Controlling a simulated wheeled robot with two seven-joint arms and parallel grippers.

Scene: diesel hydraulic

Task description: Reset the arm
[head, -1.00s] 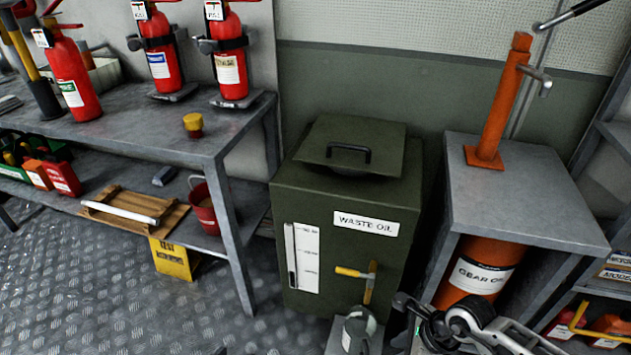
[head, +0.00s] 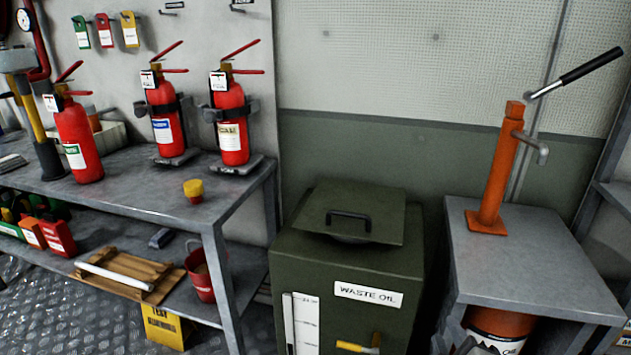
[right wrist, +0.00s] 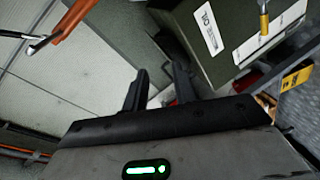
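My right gripper (right wrist: 161,72) shows in the right wrist view. Its two black fingers stand apart with nothing between them. In the head view only a small black and white piece of my right arm shows at the bottom edge, in front of the orange drum under the pump stand. My left arm and gripper are in neither view. The green waste oil bin (head: 345,245) stands in the middle of the head view, and its side shows at the upper right of the right wrist view (right wrist: 235,25).
A grey bench (head: 140,215) with several red extinguishers stands on the left. A grey stand (head: 535,255) carries an orange hand pump (head: 493,180) on the right, beside a shelf rack (head: 612,200). A yellow-handled valve (head: 358,347) projects from the bin's front.

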